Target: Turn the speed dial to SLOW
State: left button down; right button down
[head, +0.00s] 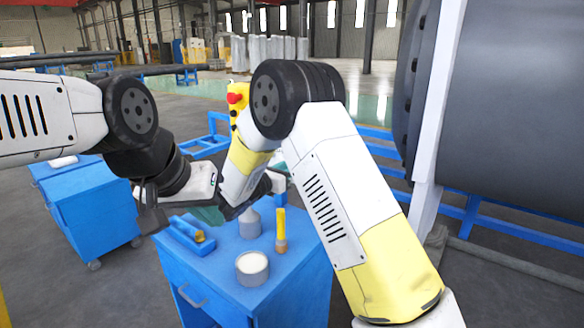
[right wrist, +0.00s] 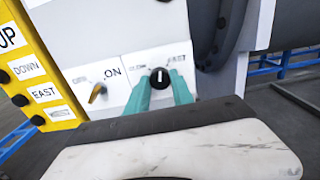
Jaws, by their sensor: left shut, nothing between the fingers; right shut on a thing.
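The speed dial (right wrist: 159,76) is a round black knob with a white pointer line, on a pale panel (right wrist: 125,65) in the right wrist view. The pointer stands nearly upright, between the faint SLOW label on the left and FAST on the right. My right gripper (right wrist: 161,84) has its teal fingers shut on the dial, one on each side. In the head view the dial is hidden, and my right arm covers most of that hand. My left gripper (head: 207,214) is shut and empty, above the blue cabinet and away from the dial.
A brass switch (right wrist: 97,92) marked ON sits left of the dial. A yellow control box (right wrist: 38,70) with DOWN and EAST labels is beside it. A blue cabinet (head: 205,270) holds a grey pot (head: 252,267) and a yellow-handled tool (head: 281,228). A large dark shell (head: 515,100) stands at right.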

jog(key=n, duration=1.1)
jog(key=shift+n, duration=0.4)
dwell(0.3)
jog(key=c, duration=1.1)
grip_release()
